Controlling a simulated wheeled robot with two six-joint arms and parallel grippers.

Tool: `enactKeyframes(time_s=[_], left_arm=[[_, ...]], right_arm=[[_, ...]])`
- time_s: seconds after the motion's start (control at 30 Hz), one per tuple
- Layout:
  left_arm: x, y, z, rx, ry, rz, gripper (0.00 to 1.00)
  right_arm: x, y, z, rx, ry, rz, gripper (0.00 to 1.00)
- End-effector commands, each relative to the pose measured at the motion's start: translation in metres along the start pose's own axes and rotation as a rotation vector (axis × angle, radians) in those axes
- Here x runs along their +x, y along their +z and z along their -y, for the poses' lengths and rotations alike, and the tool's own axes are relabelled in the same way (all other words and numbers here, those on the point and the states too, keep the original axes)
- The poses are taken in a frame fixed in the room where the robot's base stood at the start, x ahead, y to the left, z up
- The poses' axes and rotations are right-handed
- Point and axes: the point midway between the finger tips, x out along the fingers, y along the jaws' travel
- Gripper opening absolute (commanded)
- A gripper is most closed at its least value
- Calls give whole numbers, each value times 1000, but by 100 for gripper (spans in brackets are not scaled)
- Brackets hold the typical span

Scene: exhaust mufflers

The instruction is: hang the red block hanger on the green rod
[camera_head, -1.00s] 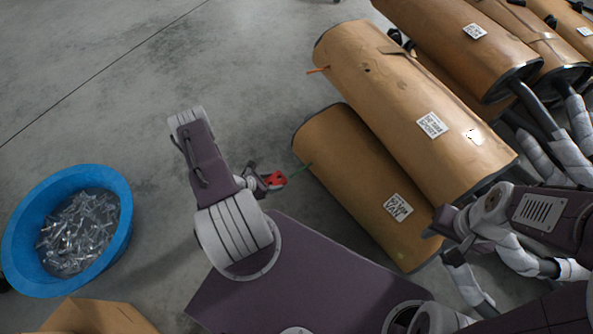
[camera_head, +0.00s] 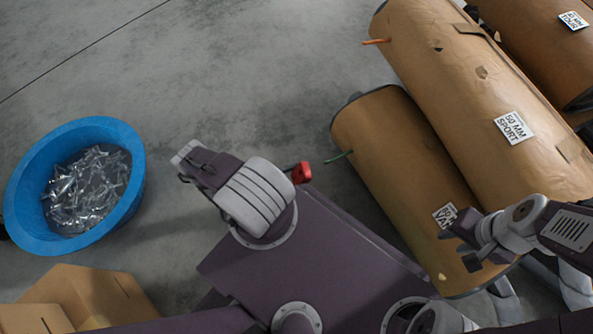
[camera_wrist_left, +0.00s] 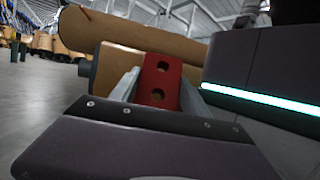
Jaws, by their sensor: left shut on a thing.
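The red block hanger (camera_head: 301,172) is held by my left gripper (camera_wrist_left: 160,90), whose two grey fingers are shut on its sides in the left wrist view. Two dark round holes show in the block (camera_wrist_left: 158,82) there. In the head view my left arm hides most of this gripper. The green rod (camera_head: 338,157) sticks out of the near end of the lowest brown muffler, a little right of the block and apart from it. I cannot make out the rod in the wrist view. My right gripper (camera_head: 463,246) appears open and empty, over the labelled lower muffler.
The lower muffler (camera_head: 400,160) lies beside a larger wrapped muffler (camera_head: 480,80) with an orange rod (camera_head: 376,41). More mufflers lie at the upper right. A blue tub (camera_head: 130,180) of clear parts and a cardboard box (camera_head: 95,290) are at left. Floor above my left arm is clear.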

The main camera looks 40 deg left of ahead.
Motion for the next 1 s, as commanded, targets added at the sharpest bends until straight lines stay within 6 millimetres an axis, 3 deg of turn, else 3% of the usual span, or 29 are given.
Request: enactKeyframes(time_s=[1.0], left_arm=[[60,-31,-18,-1,-3,-9,7]], right_arm=[[0,0,0,0,0,0,36]])
